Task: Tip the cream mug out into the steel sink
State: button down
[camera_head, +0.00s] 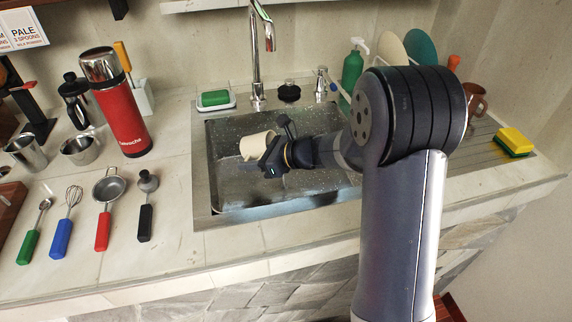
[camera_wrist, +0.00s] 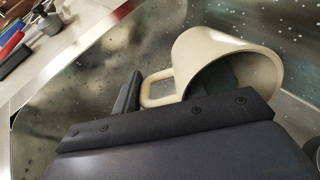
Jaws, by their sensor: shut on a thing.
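The cream mug (camera_head: 257,145) is over the steel sink (camera_head: 216,218) in the head view, held by my gripper (camera_head: 272,158). In the wrist view the mug (camera_wrist: 205,42) lies tilted on its side, its open mouth facing the lower right. Its handle (camera_wrist: 157,88) points left, beside a dark finger of my gripper (camera_wrist: 150,105). My gripper is shut on the mug; the exact contact at the handle is partly hidden. The inside of the mug looks dark in shadow, and I cannot tell whether anything is in it.
The tap (camera_head: 256,60) rises behind the sink. A green sponge in a dish (camera_head: 215,99) and a soap bottle (camera_head: 352,68) stand along the back. A red flask (camera_head: 118,110) and several utensils are on the left counter. A yellow sponge (camera_head: 514,141) lies at right.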

jog(key=shift+d+r+y+b, duration=0.15)
jog(key=shift+r+y+b, duration=0.2)
jog(key=shift+b, duration=0.8)
jog(key=shift+s+d+r+t+y+b, duration=0.15)
jog(key=shift+d+t+y+b, duration=0.2)
jog(key=shift+b, duration=0.5)
jog(key=shift+s+d+r+t+y+b, duration=0.15)
jog(key=shift+d+y+b, duration=0.25)
jog(key=shift+b, duration=0.45)
jog(key=shift+r, duration=0.35)
jog(key=shift+r+y, duration=0.3)
jog(key=shift+d+r+t+y, duration=0.1)
jog(key=shift+r+t+y, duration=0.3)
jog(key=shift+r, duration=0.55)
jog(key=f+h+p, duration=0.1)
jog(key=p, duration=0.1)
jog(key=a+f+g+h+p, duration=0.1)
jog(key=p, duration=0.1)
jog(key=a+f+h+p, duration=0.1)
jog(key=f+p, duration=0.1)
jog(key=shift+w+f+g+h, duration=0.1)
jog(key=shift+w+g+h, duration=0.2)
jog(key=shift+g, duration=0.1)
jog(key=shift+p, duration=0.65)
